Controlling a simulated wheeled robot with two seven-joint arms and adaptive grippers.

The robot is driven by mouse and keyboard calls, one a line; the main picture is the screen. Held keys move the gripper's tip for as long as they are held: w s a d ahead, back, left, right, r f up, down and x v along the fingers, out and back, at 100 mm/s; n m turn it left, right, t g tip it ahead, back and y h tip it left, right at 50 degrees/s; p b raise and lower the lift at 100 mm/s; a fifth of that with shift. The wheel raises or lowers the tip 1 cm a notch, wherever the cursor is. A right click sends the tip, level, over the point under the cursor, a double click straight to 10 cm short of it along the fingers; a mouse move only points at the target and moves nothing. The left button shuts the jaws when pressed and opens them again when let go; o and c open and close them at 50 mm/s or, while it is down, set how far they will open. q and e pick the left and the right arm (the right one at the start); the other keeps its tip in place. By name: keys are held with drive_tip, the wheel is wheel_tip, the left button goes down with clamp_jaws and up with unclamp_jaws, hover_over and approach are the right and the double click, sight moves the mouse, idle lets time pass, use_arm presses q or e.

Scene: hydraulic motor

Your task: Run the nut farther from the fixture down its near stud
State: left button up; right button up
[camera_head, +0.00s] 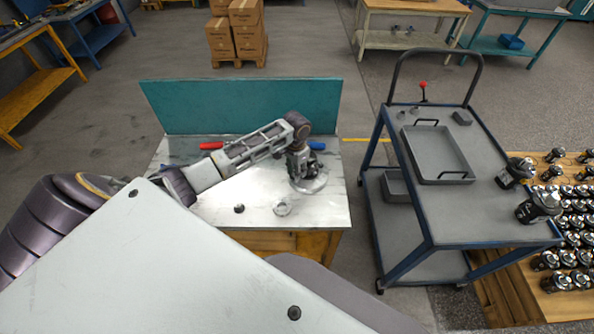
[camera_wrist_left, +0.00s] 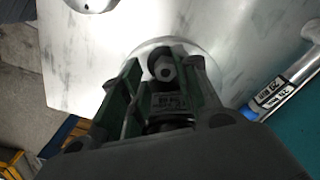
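The fixture (camera_head: 309,184) is a pale round base on the right part of the table, with dark parts standing on it. Its base also shows in the left wrist view (camera_wrist_left: 207,47). My left gripper (camera_head: 298,167) points down over the fixture and hides much of it. In the left wrist view its fingers (camera_wrist_left: 166,68) stand apart on either side of a dark part with a grey hex nut (camera_wrist_left: 167,72) on top. I see a gap beside the nut. A small dark nut-like piece (camera_head: 239,208) lies on the table, left of the fixture. Studs cannot be made out. My right gripper is not in view.
A metal ring-like part (camera_head: 282,208) lies on the table (camera_head: 325,212). A red-handled tool (camera_head: 210,146) and a blue-handled tool (camera_head: 317,146) lie along the teal backboard (camera_head: 240,105). A cart (camera_head: 420,205) with a tray stands to the right.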

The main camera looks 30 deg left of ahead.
use_arm(q)
drive_tip(key=shift+s+n, duration=0.1)
drive_tip(key=shift+n, duration=1.5)
drive_tip(key=shift+w+a+r, duration=0.2)
drive_tip(key=shift+a+r, duration=0.1)
drive_tip(key=shift+w+a+r, duration=0.15)
drive_tip(key=shift+a+r, duration=0.05)
drive_tip(key=shift+o, duration=0.3)
drive_tip(key=shift+a+r, duration=0.1)
clamp_jaws()
drive_tip(key=shift+m, duration=2.7)
drive_tip(key=shift+c, duration=0.3)
unclamp_jaws()
drive_tip(key=shift+f, duration=0.4)
